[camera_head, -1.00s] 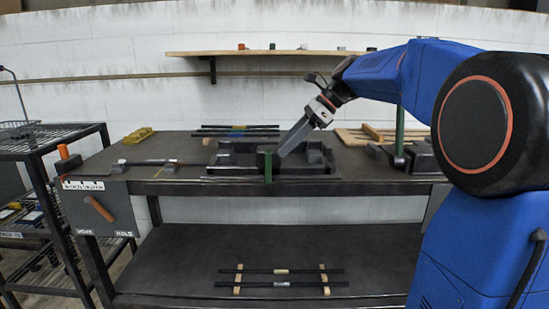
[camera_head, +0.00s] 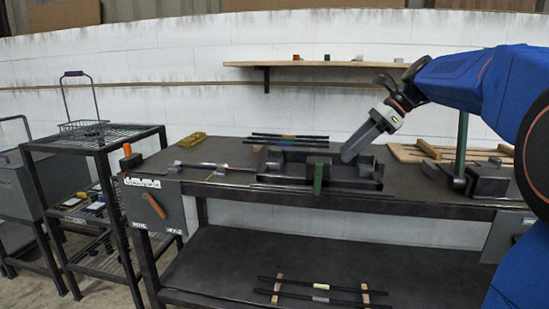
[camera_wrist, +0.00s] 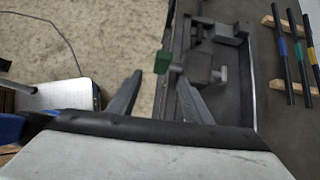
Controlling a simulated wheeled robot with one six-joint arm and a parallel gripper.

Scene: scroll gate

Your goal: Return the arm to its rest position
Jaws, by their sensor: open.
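My blue arm reaches in from the right in the head view, and my gripper (camera_head: 350,155) points down and left over the black tray-like fixture (camera_head: 272,171) on the bench. In the wrist view my gripper (camera_wrist: 155,95) has its two fingers spread apart, with nothing between them. The right finger overlaps the fixture (camera_wrist: 247,75) in that view; I cannot tell whether it touches. A green block (camera_head: 318,178) stands at the fixture's front edge, and it also shows in the wrist view (camera_wrist: 162,62) just beyond the fingers.
Dark rods with coloured bands (camera_head: 290,137) lie behind the fixture. A green post (camera_head: 462,140) stands right of it, near my arm. A wall shelf (camera_head: 330,64) with small items hangs above. A wire rack (camera_head: 85,140) stands at left. Another rod pair lies on the lower shelf (camera_head: 230,265).

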